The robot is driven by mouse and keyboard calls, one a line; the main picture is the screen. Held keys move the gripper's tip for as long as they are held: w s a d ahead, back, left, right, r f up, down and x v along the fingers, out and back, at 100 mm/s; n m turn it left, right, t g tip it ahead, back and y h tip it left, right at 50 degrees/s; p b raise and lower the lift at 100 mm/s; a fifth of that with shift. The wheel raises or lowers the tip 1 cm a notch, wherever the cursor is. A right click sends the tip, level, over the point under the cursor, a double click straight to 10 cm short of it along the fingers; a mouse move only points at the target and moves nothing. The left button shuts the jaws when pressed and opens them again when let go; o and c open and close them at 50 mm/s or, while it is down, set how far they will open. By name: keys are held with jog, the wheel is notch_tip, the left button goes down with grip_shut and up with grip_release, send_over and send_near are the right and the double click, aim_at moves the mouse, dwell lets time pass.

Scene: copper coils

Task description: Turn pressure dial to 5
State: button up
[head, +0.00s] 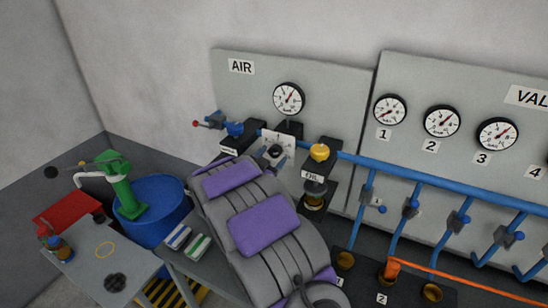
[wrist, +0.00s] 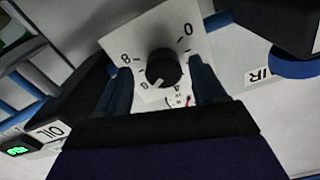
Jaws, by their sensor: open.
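The pressure dial is a black round knob (wrist: 163,68) on a white plate (wrist: 170,24) with printed numbers. In the wrist view the plate appears rotated, and a small pale mark shows at the knob's lower edge; its exact reading is too small to tell. My gripper (wrist: 162,83) is open, with one dark blue finger on each side of the knob. I cannot tell whether either finger touches it. In the head view the dial plate (head: 286,142) stands under the AIR gauge (head: 289,98); my arm hides most of the gripper there.
A yellow-topped OIL unit (head: 319,152) stands right of the dial. A blue valve with a red-tipped handle (head: 212,124) is on its left. A blue pipe (head: 395,170) runs right below several numbered gauges. A blue drum (head: 158,208) and green pump (head: 122,187) stand at left.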

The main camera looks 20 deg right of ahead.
jog(key=shift+w+a, duration=0.2)
jog(key=shift+a, duration=0.1)
jog(key=shift+a+r, duration=0.2)
jog(key=shift+a, duration=0.25)
jog(key=shift+d+f, duration=0.15)
jog(key=shift+d, duration=0.85)
jog(key=shift+c, duration=0.9)
jog(key=shift+d, duration=0.25)
jog(key=shift+c, duration=0.7)
jog(key=shift+a+f, duration=0.1)
jog(key=c, duration=0.3)
jog(key=shift+a, duration=0.5)
jog(key=shift+c, duration=1.4)
jog(key=shift+d, duration=0.1)
jog(key=shift+c, duration=0.8)
